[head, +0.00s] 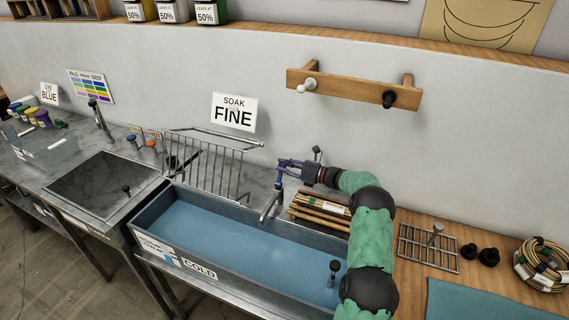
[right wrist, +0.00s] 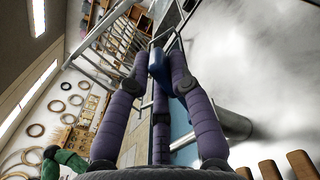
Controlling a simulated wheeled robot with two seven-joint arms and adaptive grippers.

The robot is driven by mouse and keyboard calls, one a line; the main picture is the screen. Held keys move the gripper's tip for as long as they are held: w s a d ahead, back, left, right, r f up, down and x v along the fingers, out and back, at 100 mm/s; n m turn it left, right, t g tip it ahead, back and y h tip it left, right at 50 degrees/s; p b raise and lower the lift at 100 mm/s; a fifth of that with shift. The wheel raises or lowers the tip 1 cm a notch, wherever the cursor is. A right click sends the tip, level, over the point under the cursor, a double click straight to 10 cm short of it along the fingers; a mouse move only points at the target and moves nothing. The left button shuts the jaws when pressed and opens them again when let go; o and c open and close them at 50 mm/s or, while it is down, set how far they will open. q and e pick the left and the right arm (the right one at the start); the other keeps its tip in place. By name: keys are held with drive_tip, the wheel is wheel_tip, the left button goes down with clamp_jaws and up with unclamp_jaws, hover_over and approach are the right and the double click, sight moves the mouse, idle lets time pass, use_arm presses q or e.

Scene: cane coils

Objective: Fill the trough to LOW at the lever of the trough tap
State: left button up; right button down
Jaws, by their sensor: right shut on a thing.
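The long grey trough (head: 237,283) stands in the middle of the head view, with a flat blue surface inside that looks like water. The metal trough tap (head: 271,207) stands at its back edge with the spout over the trough. My right gripper (head: 282,166) is at the top of this tap, shut on its lever. In the right wrist view the blue lever (right wrist: 157,62) shows between the fingertips; in the head view the fingers mostly hide it. The small print on the trough's front label (head: 152,246) is too small to read surely. My left gripper is not in view.
A wire rack (head: 212,165) stands behind the trough, left of the tap. Cane bundles (head: 318,213) lie close below my right arm. A black-knobbed post (head: 333,268) stands in the trough's right end. A sink (head: 107,187) is at left; a wooden peg rail (head: 350,88) hangs above.

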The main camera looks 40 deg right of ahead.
drive_tip(key=shift+d+f, duration=0.1)
drive_tip(key=shift+d, duration=0.25)
drive_tip(key=c, duration=1.3)
unclamp_jaws()
drive_tip(key=shift+w, duration=0.1)
drive_tip(key=shift+c, duration=0.2)
drive_tip(key=shift+o, duration=1.2)
drive_tip(key=shift+d+f, duration=0.15)
drive_tip(key=shift+f, duration=0.05)
drive_tip(key=v, duration=1.1)
drive_tip(key=shift+s, duration=0.45)
